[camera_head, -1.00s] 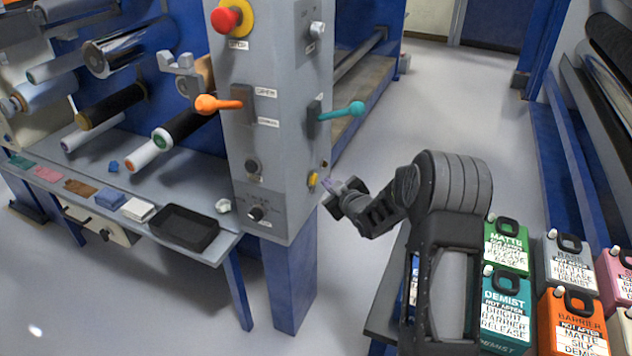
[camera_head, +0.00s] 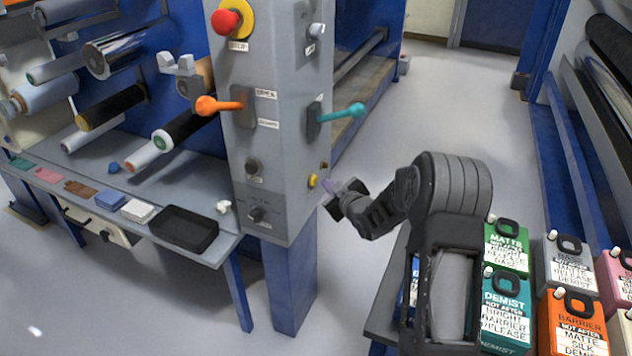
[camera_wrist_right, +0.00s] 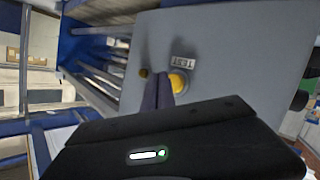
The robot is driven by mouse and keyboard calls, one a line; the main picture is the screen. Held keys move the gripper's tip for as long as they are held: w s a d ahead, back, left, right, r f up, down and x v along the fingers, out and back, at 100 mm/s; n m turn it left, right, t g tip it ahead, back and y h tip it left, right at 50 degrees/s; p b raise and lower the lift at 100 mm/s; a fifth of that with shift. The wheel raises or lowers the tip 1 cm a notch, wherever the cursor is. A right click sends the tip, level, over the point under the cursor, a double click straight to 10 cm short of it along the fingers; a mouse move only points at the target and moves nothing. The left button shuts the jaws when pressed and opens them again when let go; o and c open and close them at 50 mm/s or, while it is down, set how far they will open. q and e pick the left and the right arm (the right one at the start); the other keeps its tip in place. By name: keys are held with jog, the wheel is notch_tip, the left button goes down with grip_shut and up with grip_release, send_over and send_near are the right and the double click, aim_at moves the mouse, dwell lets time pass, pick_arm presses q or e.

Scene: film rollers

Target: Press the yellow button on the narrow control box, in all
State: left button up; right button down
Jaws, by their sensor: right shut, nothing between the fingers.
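The narrow control box (camera_head: 277,120) is a tall grey box left of centre in the head view. Its yellow button (camera_head: 313,181) sits low on the right-hand side face. In the right wrist view the yellow button (camera_wrist_right: 178,83) shows beside a label reading TEST, just right of my fingertips. My right gripper (camera_head: 328,186) is shut and empty, its tips close to the button. I cannot tell whether they touch it. My left gripper is not in view.
An orange lever (camera_head: 220,105), a teal lever (camera_head: 342,112) and a red stop button (camera_head: 226,21) are on the box. A black tray (camera_head: 184,229) lies on the shelf to the left. Several labelled canisters (camera_head: 508,245) stand at right. The floor behind is clear.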

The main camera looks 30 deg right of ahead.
dwell(0.8)
jog(key=shift+w+a+b, duration=0.25)
jog(key=shift+w+b, duration=0.1)
jog(key=shift+b, duration=0.1)
jog(key=shift+w+a+b, duration=0.3)
jog(key=shift+w+b, duration=0.1)
dwell(0.8)
jog(key=shift+s+d, duration=0.5)
jog(key=shift+s, duration=0.2)
dwell(0.3)
jog(key=shift+s+d, duration=0.75)
jog(key=shift+s, duration=0.3)
jog(key=shift+s+d, duration=0.7)
jog(key=shift+s, duration=0.35)
